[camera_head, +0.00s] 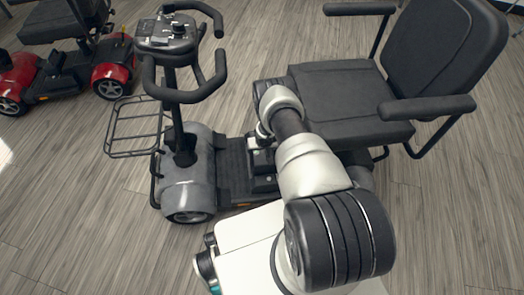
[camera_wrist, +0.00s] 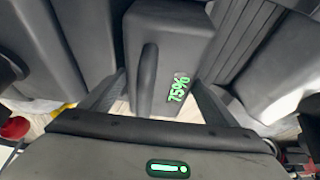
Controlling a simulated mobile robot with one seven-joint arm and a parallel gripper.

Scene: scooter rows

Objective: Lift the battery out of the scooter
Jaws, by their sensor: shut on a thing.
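The scooter (camera_head: 188,182) is grey and black, with its tiller and wire basket at left and its black seat at right. In the head view a black block, apparently the battery (camera_head: 264,184), shows low between the footboard and the seat. My arm hides much of that spot, including the fingertips. I cannot tell whether the battery is clear of its seat in the scooter.
The scooter's seat (camera_head: 340,95) and armrest (camera_head: 428,108) stand close to the right of my arm. The tiller (camera_head: 178,70) rises to the left. A red scooter (camera_head: 60,65) stands at the far left. Wooden floor (camera_head: 90,210) is open at the lower left.

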